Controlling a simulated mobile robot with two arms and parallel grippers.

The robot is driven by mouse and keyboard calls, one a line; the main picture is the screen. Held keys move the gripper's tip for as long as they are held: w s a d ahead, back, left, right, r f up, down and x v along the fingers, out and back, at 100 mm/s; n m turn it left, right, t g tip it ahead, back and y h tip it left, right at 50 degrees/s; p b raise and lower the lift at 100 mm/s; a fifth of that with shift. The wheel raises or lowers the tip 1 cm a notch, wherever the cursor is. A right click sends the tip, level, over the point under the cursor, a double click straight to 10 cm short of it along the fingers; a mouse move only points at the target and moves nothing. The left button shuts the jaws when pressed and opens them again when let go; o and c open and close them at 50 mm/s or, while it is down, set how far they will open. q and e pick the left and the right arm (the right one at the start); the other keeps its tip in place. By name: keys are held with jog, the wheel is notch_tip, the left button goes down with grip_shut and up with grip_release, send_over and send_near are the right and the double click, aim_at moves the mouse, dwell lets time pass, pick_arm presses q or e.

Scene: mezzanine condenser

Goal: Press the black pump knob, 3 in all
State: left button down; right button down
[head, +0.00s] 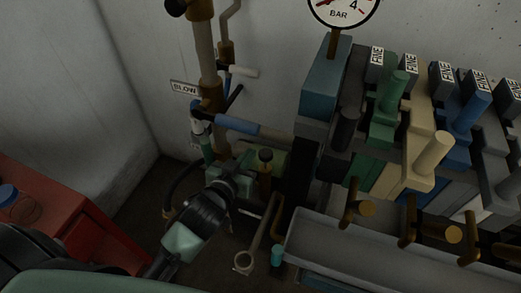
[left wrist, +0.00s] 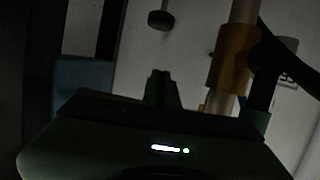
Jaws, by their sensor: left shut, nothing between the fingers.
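The left wrist view is very dark. It shows the gripper's dark fingers (left wrist: 162,88) at the middle and a black round knob (left wrist: 162,19) near the top; I cannot tell whether this is the same knob. My right gripper is not in view.
A brass-collared pipe (head: 207,65) with a blue-handled lever (head: 237,124) stands behind the gripper. A row of coloured levers (head: 430,160) and a grey trough (head: 350,242) fill the right. A red cabinet (head: 60,215) is at the left. A pressure gauge (head: 343,8) is at the top.

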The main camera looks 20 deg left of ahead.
pick_arm(q)
send_over(260, 155)
notch_tip(260, 155, down, 2)
jog(key=shift+w+f, duration=0.1)
jog(key=shift+f, duration=0.1)
notch_tip(260, 155, down, 3)
jog(key=shift+d+r, duration=0.1)
jog(key=shift+f, duration=0.7)
jog(key=shift+f, duration=0.1)
jog(key=f+b, duration=0.1)
jog(key=f, duration=0.1)
jog(key=f+b, duration=0.2)
jog(key=shift+s+f, duration=0.2)
jog(key=shift+f, duration=0.2)
jog(key=shift+r, duration=0.1)
